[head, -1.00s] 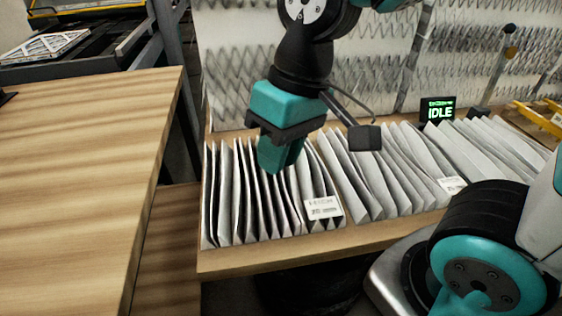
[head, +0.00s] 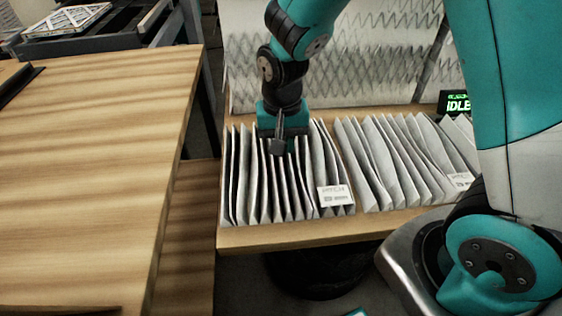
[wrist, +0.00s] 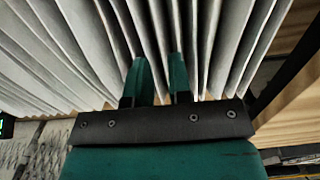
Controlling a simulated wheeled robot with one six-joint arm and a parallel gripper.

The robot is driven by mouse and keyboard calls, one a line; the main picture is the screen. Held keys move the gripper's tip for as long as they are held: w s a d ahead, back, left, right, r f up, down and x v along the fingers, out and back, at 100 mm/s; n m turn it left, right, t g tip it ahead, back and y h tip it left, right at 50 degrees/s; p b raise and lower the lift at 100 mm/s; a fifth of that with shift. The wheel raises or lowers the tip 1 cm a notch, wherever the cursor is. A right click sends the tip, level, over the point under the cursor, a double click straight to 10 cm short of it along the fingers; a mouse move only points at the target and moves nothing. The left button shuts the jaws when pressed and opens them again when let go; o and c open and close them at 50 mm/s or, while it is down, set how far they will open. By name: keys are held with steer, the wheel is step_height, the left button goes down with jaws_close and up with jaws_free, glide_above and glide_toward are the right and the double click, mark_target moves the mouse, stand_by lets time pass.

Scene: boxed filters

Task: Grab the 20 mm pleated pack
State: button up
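Two grey-white pleated packs stand side by side on a wooden shelf. The left pack (head: 240,190) has a small white label (head: 333,195) reading "PITCH"; its number is too small to read. The right pack (head: 395,165) carries a similar label (head: 461,180), partly cut off by my arm. My gripper (head: 283,148) points down at the top of the left pack, toward its rear. In the wrist view my gripper's (wrist: 159,75) two teal fingers are apart among the pleats (wrist: 70,50), with a pleat edge showing between them. I cannot tell whether they touch it.
The wooden shelf (head: 300,234) has a bare front edge. A wooden table (head: 90,160) fills the left. A wire-patterned rack panel (head: 340,60) stands behind the packs. A green "IDLE" display (head: 457,102) stands at the back right.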

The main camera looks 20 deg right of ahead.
mark_target(281, 159)
steer(key=shift+w+f+p, duration=0.2)
steer(key=shift+f+p, duration=0.45)
steer(key=shift+f, duration=2.2)
jaws_close()
